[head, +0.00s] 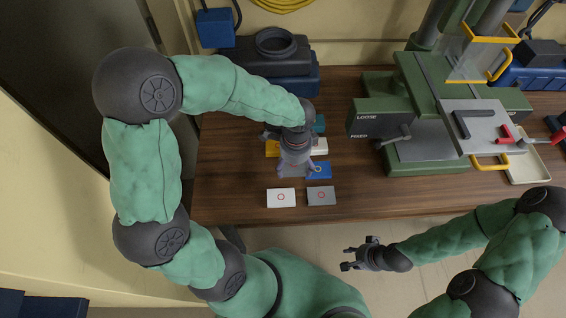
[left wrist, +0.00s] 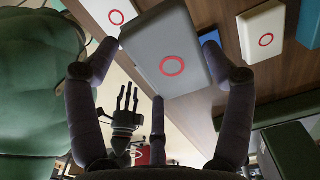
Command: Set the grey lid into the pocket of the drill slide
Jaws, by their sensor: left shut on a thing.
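My left gripper (head: 297,165) is shut on a grey lid. In the left wrist view the grey lid (left wrist: 175,70) is a rounded block with a red ring, held between the fingers (left wrist: 160,75). In the head view the gripper mostly hides it, low over the table. A flat grey piece with a red ring (head: 321,196) lies near the table's front edge. The drill slide appears to be the grey plate (head: 490,122) on the green drill press (head: 420,155), with a dark L-shaped piece on it; I cannot make out its pocket. My right gripper (head: 352,259) looks open and empty, off the front edge.
A white piece with a red ring (head: 281,198), a blue piece (head: 319,171), a yellow piece (head: 271,149) and another white piece (head: 320,146) lie around the left gripper. Dark cases (head: 272,55) stand behind. Red-handled clamps are right of the plate.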

